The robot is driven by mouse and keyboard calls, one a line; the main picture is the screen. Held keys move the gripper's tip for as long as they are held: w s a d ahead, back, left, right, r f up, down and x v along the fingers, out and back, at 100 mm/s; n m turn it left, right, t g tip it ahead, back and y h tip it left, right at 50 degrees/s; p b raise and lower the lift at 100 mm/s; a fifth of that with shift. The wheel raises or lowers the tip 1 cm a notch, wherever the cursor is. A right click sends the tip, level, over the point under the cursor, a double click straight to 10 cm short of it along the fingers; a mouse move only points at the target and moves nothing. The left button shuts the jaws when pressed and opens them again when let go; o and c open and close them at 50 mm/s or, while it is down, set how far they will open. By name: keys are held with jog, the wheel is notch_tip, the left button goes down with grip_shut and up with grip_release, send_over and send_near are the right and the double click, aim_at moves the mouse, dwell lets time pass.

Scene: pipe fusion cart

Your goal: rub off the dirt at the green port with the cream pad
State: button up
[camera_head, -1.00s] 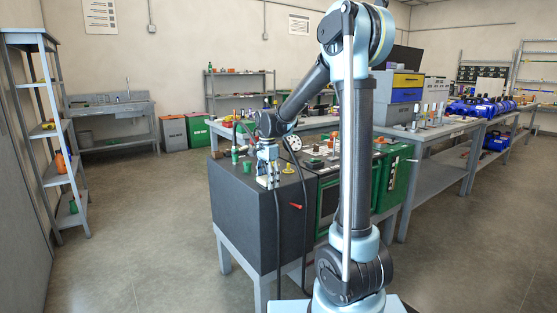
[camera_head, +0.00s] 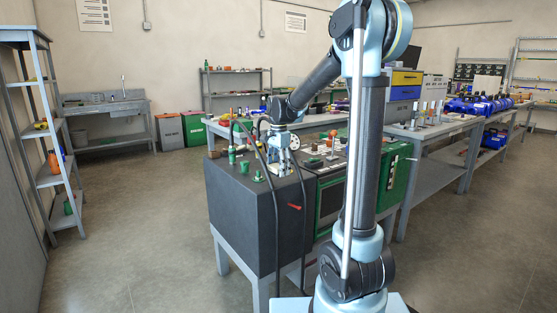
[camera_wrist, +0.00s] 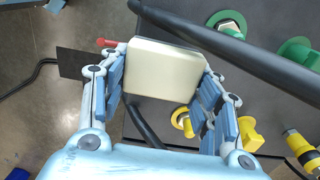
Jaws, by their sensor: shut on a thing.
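My gripper (camera_wrist: 160,92) is shut on the cream pad (camera_wrist: 163,68), a pale rounded block held between the blue-grey fingers. In the head view my gripper (camera_head: 282,170) is over the dark cart's top, right of the green fittings. In the wrist view a round green fitting with a pale rim (camera_wrist: 230,24), which looks like the green port, lies up and right of the pad, apart from it. A black hose crosses in front of part of it. A second green fitting (camera_wrist: 298,52) is farther right. I cannot make out the dirt clearly.
The cart (camera_head: 235,215) has a dark top with a yellow ring fitting (camera_wrist: 182,121) and a yellow knob (camera_wrist: 250,133) near my right finger. Black hoses run past my gripper and down the cart's front. A red handle (camera_head: 294,206) sticks out there.

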jog(key=shift+a+r, duration=0.2)
jog(key=shift+r, duration=1.85)
jog(key=shift+d, duration=0.1)
